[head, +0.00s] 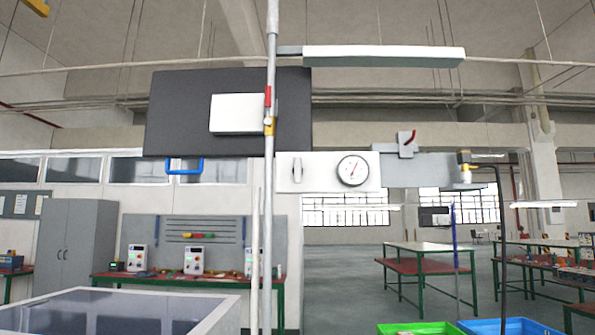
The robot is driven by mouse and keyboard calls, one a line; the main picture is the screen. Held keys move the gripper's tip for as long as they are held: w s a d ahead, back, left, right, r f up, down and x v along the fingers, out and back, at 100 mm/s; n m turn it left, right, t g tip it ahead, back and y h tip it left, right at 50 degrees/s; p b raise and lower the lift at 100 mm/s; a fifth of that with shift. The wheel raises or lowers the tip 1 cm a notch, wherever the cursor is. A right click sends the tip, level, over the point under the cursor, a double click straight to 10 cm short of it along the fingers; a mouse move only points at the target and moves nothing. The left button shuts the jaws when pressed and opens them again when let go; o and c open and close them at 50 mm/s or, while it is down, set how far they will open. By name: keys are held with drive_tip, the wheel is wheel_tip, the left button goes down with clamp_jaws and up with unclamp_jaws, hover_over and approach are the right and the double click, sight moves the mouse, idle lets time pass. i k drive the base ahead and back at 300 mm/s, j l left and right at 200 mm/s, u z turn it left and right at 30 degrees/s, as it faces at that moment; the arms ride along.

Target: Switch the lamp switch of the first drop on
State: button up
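The near drop hangs from a grey vertical pipe (268,200) in the middle of the head view. A long lamp (383,57) sticks out to the right at its top; I cannot tell whether it is lit. I cannot tell which of these is the lamp switch. My gripper is not in view.
A dark board (185,120) with a blue handle (185,166) hangs left of the pipe. A glossy-topped table (110,312) stands at the front left. Green (420,328) and blue (512,327) bins stand at the front right. Open floor (345,280) lies between.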

sight(298, 170)
drive_tip(key=i+u, duration=0.1)
drive_tip(key=i, duration=1)
